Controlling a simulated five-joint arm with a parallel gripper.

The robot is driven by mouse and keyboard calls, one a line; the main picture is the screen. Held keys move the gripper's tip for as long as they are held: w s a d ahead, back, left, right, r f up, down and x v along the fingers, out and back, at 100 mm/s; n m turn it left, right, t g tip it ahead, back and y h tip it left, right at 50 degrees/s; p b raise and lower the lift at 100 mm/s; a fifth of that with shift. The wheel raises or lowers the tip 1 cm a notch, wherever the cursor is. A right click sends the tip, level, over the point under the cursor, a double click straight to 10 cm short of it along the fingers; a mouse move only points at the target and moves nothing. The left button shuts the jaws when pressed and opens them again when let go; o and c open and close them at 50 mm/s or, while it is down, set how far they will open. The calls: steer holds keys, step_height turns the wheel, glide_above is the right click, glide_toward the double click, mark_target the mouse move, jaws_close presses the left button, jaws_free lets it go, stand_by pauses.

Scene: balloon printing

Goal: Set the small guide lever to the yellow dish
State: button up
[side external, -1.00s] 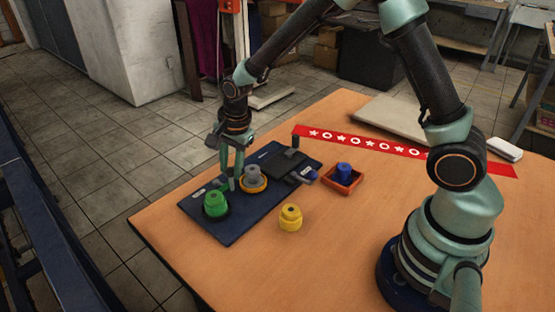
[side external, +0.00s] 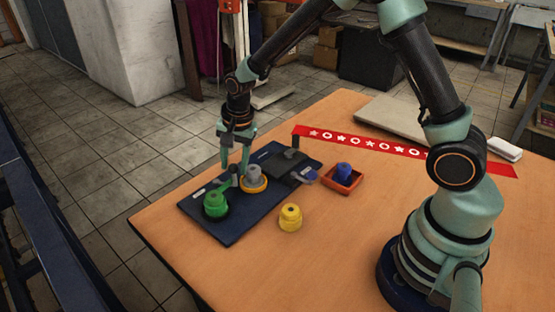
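A dark blue board (side external: 240,222) lies on the table. On it a yellow dish (side external: 262,186) holds a grey stepped piece (side external: 253,174). To its front left a green stepped piece (side external: 215,202) sits on a dark round dish (side external: 227,211). The small grey guide lever (side external: 235,178) stands between the two dishes, close beside the yellow one. My gripper (side external: 235,167) is over the lever, with its fingers apart on either side of the lever's top. I cannot tell whether a finger touches the lever. The lever's foot is partly hidden.
A black block (side external: 290,164) with an upright post sits at the board's back right. A blue piece (side external: 344,172) stands in a red tray (side external: 353,186). A yellow piece (side external: 290,217) stands on the table near the board. A red patterned strip (side external: 385,147) lies behind. The table's front is clear.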

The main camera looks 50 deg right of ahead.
steer(key=shift+o, duration=0.2)
steer(key=shift+s, duration=0.1)
steer(key=shift+a, duration=0.1)
steer(key=m, duration=0.1)
steer(key=a+m, duration=0.1)
steer(key=shift+s+a+m, duration=0.1)
steer(key=shift+s+m, duration=0.1)
steer(key=shift+m, duration=0.1)
step_height(320, 180, up, 12)
steer(key=s, duration=0.2)
steer(key=s+d+r+n+t, duration=0.1)
steer(key=s+d+r+n, duration=0.2)
steer(key=s+n, duration=0.4)
steer(key=s+d+r+n+t, duration=0.2)
steer(key=s+d+r+n, duration=0.1)
steer(key=s+n, duration=0.5)
steer(key=shift+d+t, duration=0.3)
steer(key=shift+d, duration=0.05)
steer(key=shift+r, duration=0.15)
